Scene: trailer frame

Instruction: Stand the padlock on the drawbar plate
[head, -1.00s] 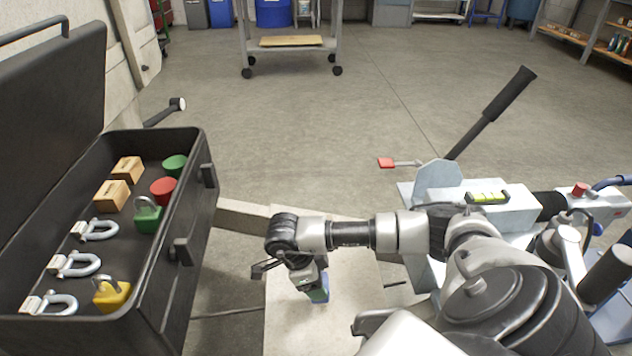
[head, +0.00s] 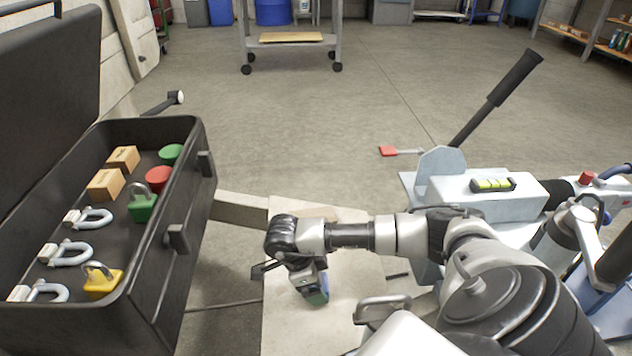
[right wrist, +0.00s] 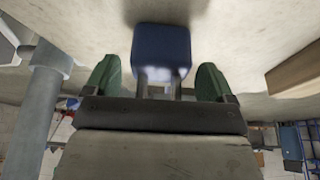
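The blue padlock (right wrist: 162,48) shows in the right wrist view, its body against the pale plate and its metal shackle pointing toward my right gripper (right wrist: 160,82). The green fingertips are on either side of the shackle, with a visible gap on each side. In the head view, my right gripper (head: 318,298) is low over the pale drawbar plate (head: 285,325); the arm and fingers hide most of the padlock there. My left gripper is not in view.
An open black toolbox (head: 165,255) at left holds a green padlock (head: 142,208), a yellow padlock (head: 103,282), shackles, wooden blocks and round pieces. A pale metal housing with a level (head: 493,185) and a black-handled lever (head: 515,78) stand at right.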

